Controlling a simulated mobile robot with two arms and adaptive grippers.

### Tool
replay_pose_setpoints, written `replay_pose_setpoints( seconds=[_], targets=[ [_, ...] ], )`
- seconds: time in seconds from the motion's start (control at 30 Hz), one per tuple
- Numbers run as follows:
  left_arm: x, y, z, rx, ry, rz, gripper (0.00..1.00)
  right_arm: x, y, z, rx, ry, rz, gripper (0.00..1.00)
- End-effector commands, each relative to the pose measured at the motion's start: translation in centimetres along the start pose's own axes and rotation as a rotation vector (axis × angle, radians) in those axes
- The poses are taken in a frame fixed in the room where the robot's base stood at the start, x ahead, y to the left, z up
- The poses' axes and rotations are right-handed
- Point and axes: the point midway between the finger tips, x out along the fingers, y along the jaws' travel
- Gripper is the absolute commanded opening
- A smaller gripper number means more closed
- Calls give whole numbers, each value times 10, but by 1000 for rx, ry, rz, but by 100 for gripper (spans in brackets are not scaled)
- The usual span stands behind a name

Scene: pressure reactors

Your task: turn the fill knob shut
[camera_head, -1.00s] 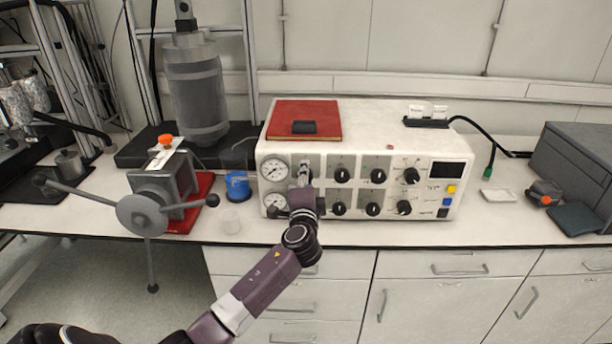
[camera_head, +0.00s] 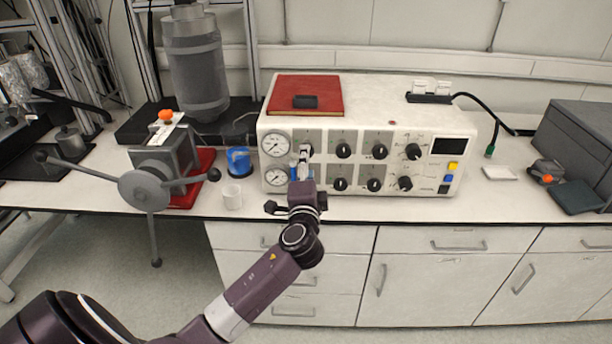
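The white control unit (camera_head: 380,115) stands on the bench. Its front has black knobs in two rows, and the labels are too small to read, so I cannot tell which is the fill knob. My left gripper (camera_head: 303,158) is at the left column of knobs, just right of the gauges. Its tips overlap the upper left knob (camera_head: 308,149); I cannot tell whether they touch it or how far apart they are. My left wrist hides the panel below it. My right gripper is not in view.
Two round gauges (camera_head: 276,144) sit left of the gripper. A small white cup (camera_head: 232,197) and a blue container (camera_head: 238,160) stand left of the unit. A clamp-like device with long handles (camera_head: 145,190) is further left. Bench space in front of the unit is narrow.

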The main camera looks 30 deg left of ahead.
Motion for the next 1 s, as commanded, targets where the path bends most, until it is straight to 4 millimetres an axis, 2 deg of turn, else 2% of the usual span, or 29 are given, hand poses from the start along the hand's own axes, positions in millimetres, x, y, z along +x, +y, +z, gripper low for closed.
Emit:
replay_pose_setpoints(
  seconds=[0.1, 0.3, 0.9, 1.0],
  targets=[
    [-25, 1, 0, -1, 1, 2, 49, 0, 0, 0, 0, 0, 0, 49],
    [-48, 1, 0, 1, -1, 1, 49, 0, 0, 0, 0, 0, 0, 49],
    [-53, 0, 0, 1, 0, 0, 49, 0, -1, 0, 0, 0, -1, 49],
    [-52, 8, 0, 2, 2, 15, 49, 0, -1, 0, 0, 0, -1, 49]
  ],
)
